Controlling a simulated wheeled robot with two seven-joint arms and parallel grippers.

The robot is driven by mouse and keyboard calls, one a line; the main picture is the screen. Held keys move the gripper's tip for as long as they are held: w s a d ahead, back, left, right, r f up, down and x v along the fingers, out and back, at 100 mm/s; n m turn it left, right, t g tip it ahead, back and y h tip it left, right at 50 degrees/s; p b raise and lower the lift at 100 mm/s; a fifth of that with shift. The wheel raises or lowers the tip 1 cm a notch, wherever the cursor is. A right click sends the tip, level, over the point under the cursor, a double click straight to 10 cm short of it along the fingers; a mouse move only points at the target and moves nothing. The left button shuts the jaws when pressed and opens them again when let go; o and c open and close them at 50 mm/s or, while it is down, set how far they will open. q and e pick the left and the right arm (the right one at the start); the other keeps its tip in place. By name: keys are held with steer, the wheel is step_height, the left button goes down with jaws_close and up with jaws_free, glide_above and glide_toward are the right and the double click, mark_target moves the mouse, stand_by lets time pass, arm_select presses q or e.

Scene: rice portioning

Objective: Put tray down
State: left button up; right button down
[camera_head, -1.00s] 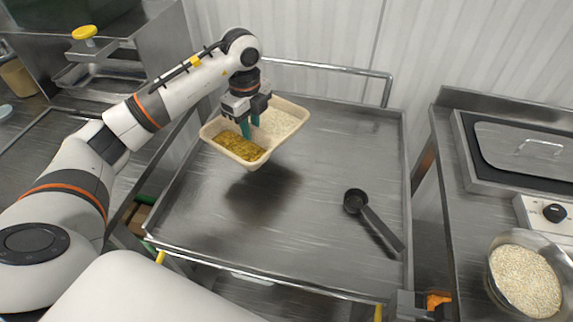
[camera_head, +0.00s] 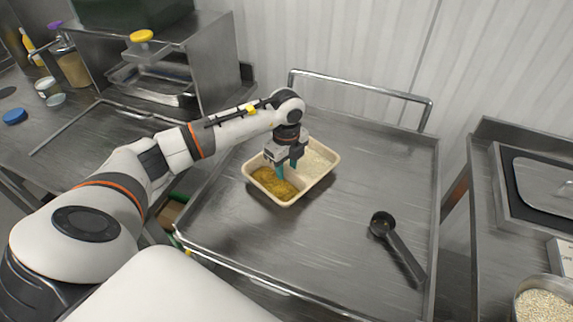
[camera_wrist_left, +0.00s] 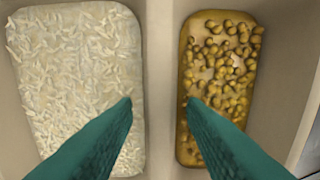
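The beige two-compartment tray (camera_head: 315,182) rests on the metal cart top, towards its back left. One compartment holds white rice (camera_head: 318,160), the other a yellow-brown dish (camera_head: 270,183). My left gripper (camera_head: 288,170) is over the tray's middle, pointing down. In the left wrist view its green fingertips (camera_wrist_left: 160,100) stand on either side of the tray's divider (camera_wrist_left: 161,50), with a visible gap to it on each side; they look open. My right gripper is not in view.
A black scoop (camera_head: 398,250) lies on the right of the cart top (camera_head: 330,240). The cart's front middle is clear. A counter on the right bears a bowl of grain (camera_head: 545,305) and a lidded metal container (camera_head: 545,185). A rail (camera_head: 360,88) runs behind.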

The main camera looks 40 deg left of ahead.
mark_target(286, 166)
arm_select(q)
steer(key=shift+o, duration=0.3)
steer(key=shift+r, duration=0.1)
step_height(286, 166, up, 12)
steer(key=b, duration=0.2)
stand_by(0.6)
